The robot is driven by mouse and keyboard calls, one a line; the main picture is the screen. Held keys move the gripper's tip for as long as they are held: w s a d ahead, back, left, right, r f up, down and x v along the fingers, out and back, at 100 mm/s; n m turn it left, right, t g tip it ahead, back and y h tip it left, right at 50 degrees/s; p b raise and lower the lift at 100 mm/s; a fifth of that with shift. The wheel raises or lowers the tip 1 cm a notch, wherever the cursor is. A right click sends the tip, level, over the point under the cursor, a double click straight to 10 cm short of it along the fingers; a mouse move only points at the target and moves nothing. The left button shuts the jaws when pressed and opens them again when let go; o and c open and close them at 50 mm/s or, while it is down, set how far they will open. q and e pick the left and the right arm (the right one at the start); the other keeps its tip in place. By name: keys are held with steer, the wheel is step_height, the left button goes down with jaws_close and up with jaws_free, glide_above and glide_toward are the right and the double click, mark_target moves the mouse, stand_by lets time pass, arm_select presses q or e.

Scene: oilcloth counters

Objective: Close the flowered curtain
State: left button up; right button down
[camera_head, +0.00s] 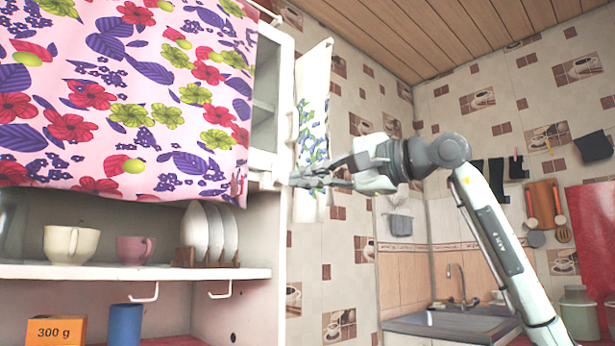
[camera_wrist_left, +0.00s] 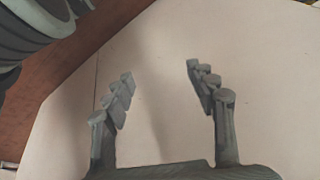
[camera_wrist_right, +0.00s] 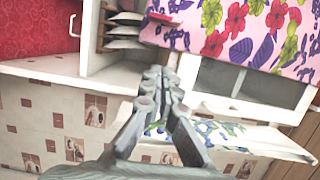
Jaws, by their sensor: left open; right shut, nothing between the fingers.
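The flowered curtain (camera_head: 130,100) is pink with red, purple and green flowers. In the head view it hangs over the upper cabinet and covers most of it, leaving a narrow open strip at its right edge. It also shows in the right wrist view (camera_wrist_right: 235,30). My right gripper (camera_head: 296,180) is shut and empty, to the right of the curtain's lower right corner, by the cabinet's front edge. In the right wrist view its fingertips (camera_wrist_right: 158,78) are together below the curtain. My left gripper (camera_wrist_left: 160,85) is open and empty before a plain pale surface; it is not in the head view.
The white cabinet (camera_head: 273,100) has a lower shelf (camera_head: 130,271) with a cream cup (camera_head: 70,244), a pink cup (camera_head: 135,250) and upright plates (camera_head: 195,232). A white cloth with blue flowers (camera_head: 313,130) hangs right of the cabinet, behind my right gripper. A sink (camera_head: 450,322) is further back.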

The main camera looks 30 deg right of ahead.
arm_select(q)
steer(key=shift+w+d+f+p, duration=0.1)
steer(key=shift+w+f+p, duration=0.25)
steer(key=shift+f, duration=0.6)
arm_select(e)
steer(key=w+a, duration=0.4)
steer(key=a, duration=0.3)
steer(key=shift+w, duration=0.3)
steer(key=shift+f, duration=0.1)
